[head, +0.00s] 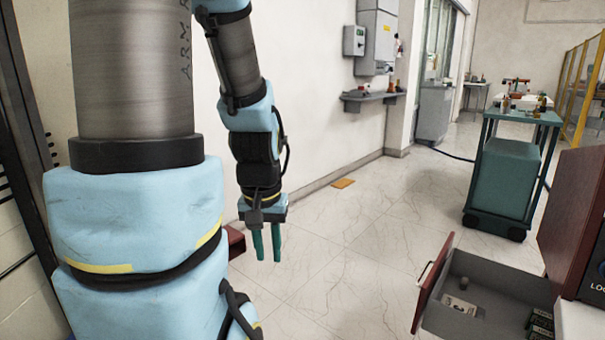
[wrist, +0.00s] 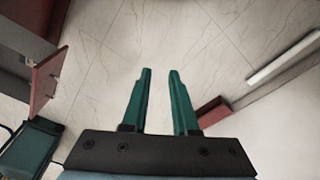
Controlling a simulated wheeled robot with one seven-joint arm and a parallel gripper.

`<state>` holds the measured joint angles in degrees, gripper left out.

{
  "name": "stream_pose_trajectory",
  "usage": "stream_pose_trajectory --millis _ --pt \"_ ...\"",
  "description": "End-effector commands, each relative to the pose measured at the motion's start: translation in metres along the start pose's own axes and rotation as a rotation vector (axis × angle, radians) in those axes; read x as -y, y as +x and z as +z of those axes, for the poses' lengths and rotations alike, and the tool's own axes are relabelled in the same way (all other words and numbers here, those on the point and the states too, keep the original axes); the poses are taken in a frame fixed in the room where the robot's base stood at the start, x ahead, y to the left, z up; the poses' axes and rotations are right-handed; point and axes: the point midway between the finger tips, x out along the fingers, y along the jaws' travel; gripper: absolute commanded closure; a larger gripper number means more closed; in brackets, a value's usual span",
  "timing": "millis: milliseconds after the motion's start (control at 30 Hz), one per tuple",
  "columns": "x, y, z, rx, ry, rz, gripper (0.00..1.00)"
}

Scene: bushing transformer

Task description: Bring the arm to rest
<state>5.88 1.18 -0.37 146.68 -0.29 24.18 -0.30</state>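My gripper (head: 267,246) hangs at the end of my blue and grey arm, left of the middle in the head view, with its two green fingers pointing down. In the wrist view my gripper (wrist: 160,75) shows its fingers apart with bare floor between and beyond them. It is open and holds nothing. It touches nothing that I can see.
An open drawer (head: 483,291) with a red front and small items inside juts out at the lower right. A teal cart (head: 503,178) stands behind it. A wall shelf (head: 372,97) is at the back. A red object (head: 236,241) is partly hidden behind my arm. The middle floor is clear.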

Motion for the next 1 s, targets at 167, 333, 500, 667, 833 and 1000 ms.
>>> stream_pose_trajectory --millis 167,333,500,667,833,1000 --pt "0.000 -0.071 -0.010 0.000 0.000 0.000 0.73" --pt "0.000 -0.119 -0.017 0.000 0.000 0.000 0.73" --pt "-0.001 -0.149 -0.021 0.000 0.000 0.000 0.73" --pt "-0.001 -0.157 -0.022 0.000 0.000 0.000 0.73" --pt "-0.001 -0.156 -0.022 0.000 0.000 0.000 0.58" --pt "-0.001 -0.155 -0.022 0.000 0.000 0.000 0.50"
